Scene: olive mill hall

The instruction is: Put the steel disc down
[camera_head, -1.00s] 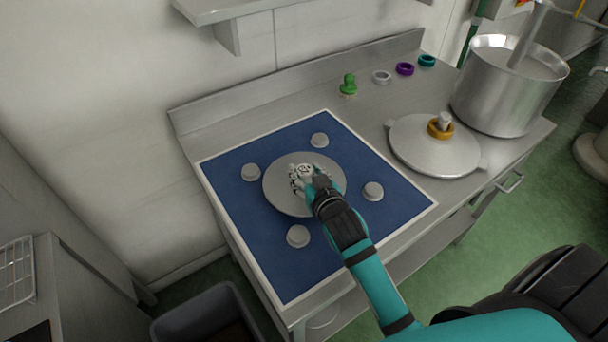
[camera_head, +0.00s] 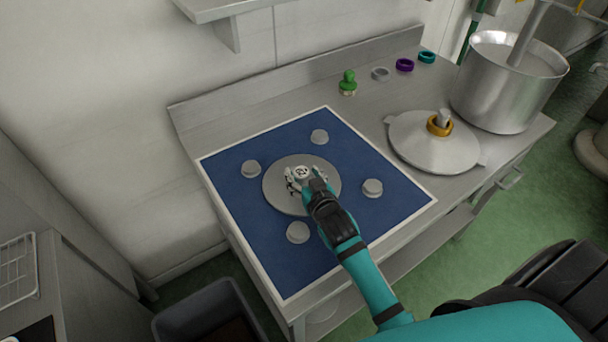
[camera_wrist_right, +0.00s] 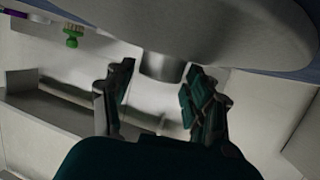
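The steel disc (camera_head: 280,192), a flat round plate with a short knob (camera_head: 302,172), lies on the blue mat (camera_head: 345,237) in the head view, between several grey round pegs. My right gripper (camera_head: 304,179) is at the knob, its fingers spread to either side. In the right wrist view the disc (camera_wrist_right: 230,25) fills the top, and its knob (camera_wrist_right: 160,67) stands between the two fingertips of my right gripper (camera_wrist_right: 158,85) with a gap on each side. The gripper is open. My left gripper is not in view.
Grey pegs (camera_head: 298,233) stand around the disc. Right of the mat are a lid (camera_head: 425,148) with a gold ring and a large steel pot (camera_head: 497,100). A green-handled object (camera_head: 348,82) and several small rings stand behind. A dark bin (camera_head: 208,315) is below the counter.

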